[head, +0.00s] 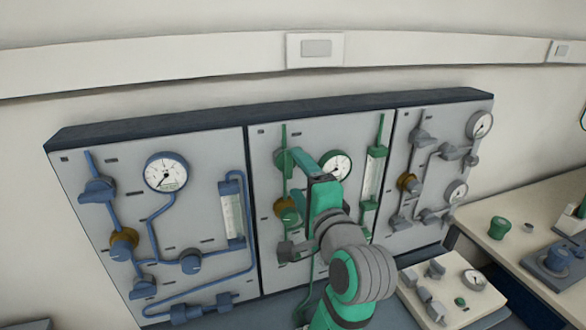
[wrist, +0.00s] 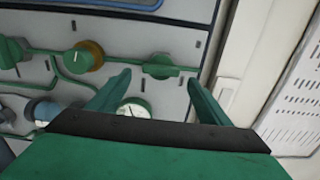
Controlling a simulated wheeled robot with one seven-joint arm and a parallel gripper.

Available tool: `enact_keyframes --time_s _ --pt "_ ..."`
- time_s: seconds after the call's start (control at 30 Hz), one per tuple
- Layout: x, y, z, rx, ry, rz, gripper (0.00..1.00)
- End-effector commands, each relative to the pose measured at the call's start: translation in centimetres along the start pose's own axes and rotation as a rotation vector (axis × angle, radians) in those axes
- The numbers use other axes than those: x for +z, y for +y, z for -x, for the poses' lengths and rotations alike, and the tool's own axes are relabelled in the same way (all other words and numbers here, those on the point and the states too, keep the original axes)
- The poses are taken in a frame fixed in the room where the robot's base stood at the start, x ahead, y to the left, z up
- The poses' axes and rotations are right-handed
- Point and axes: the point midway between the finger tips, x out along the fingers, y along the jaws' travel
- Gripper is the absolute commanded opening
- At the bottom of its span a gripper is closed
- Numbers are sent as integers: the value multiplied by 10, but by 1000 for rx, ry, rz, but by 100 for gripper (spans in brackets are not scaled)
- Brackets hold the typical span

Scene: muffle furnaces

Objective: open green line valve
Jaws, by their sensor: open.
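The middle panel (head: 262,140) carries the green line. Its top green valve handle (head: 284,162) is partly beside my gripper in the head view. In the wrist view this green handle (wrist: 162,65) shows just beyond and between my two fingertips. My gripper (wrist: 158,80) is open, with nothing held. In the head view my gripper (head: 305,160) reaches up to the handle from the right. I cannot tell whether the fingers touch it. Below it is a green knob on a brass ring (head: 287,207), also in the wrist view (wrist: 84,57).
A blue line panel (head: 200,130) stands left and a grey line panel (head: 440,125) right. A gauge (head: 338,165) and a green flowmeter (head: 373,175) sit close to my gripper. A bench (head: 480,225) at right holds a small valve plate and a green cup (head: 499,227).

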Motion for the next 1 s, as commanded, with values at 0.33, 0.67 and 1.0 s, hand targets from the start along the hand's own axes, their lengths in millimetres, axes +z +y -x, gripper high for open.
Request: enact_keyframes --time_s 0.33,0.67,1.0 --pt "-1 0 46 0 2 -1 72" --pt "-1 0 50 0 1 -1 72" --pt "-1 4 49 4 4 3 72"
